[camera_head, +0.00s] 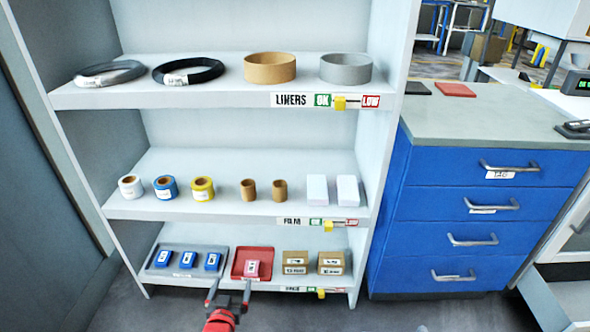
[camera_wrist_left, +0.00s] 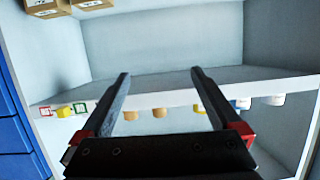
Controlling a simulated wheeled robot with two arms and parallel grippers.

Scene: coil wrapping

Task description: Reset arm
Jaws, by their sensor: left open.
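My left gripper (camera_head: 229,287) is at the bottom of the head view, in front of the lowest shelf and just below the red tray (camera_head: 239,274). Its two fingers are apart with nothing visible between them. The left wrist view also shows the open, empty fingers (camera_wrist_left: 160,76), with a pale shelf behind them. My right gripper is not in view.
A grey tray (camera_head: 170,271) with blue labelled items and two cardboard boxes (camera_head: 295,264) flank the red tray. Film rolls (camera_head: 203,188) stand on the middle shelf, coils (camera_head: 188,73) and liner rings (camera_head: 269,68) on top. A blue drawer cabinet (camera_head: 415,215) stands at right.

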